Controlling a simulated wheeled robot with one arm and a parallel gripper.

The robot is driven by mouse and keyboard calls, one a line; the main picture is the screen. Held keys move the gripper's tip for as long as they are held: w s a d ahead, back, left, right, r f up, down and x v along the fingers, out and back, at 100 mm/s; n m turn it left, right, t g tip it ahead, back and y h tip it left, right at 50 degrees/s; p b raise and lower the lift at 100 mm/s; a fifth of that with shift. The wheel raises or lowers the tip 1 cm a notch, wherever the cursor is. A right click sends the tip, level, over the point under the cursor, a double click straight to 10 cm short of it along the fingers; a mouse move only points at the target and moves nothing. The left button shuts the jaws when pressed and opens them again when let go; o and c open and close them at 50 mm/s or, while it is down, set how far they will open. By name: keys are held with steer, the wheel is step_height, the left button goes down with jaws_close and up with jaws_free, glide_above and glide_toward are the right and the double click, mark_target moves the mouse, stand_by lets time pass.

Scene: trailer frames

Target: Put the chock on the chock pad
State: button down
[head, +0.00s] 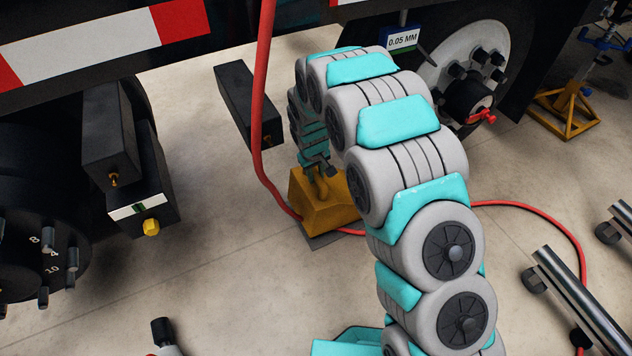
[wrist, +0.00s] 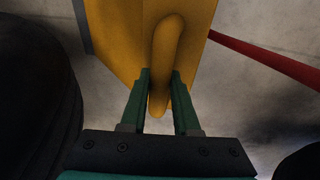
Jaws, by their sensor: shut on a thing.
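The yellow chock (head: 315,208) is below the far end of my arm in the head view, with a red hose beside it. A flat dark grey pad (head: 319,241) shows under its near edge; I cannot tell whether the chock rests on it or hangs just above. My gripper (wrist: 160,82) is shut on the chock's rounded yellow handle, with one green finger on each side. The chock's body (wrist: 120,35) fills the top middle of the wrist view. A dark strip (wrist: 82,26) at its left may be the pad's edge. My arm hides part of the chock's surroundings.
The red hose (head: 262,100) hangs left of the chock and runs right along the floor. A dark hanging box (head: 246,105) is behind left. A wheel hub (head: 468,75) and yellow jack stand (head: 566,108) are at right. Floor at left centre is clear.

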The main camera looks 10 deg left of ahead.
mark_target(316, 185)
step_height(316, 185, down, 3)
steer(key=shift+s+f, duration=0.1)
steer(key=shift+f, duration=0.05)
steer(key=c, duration=0.7)
jaws_free()
steer(key=shift+d, duration=0.1)
steer(key=shift+o, duration=0.2)
steer(key=r, duration=0.4)
steer(key=s+r, duration=0.1)
steer(key=r, duration=0.1)
steer(key=shift+r, duration=0.25)
steer(key=shift+s+r, duration=0.2)
steer(key=shift+r, duration=0.35)
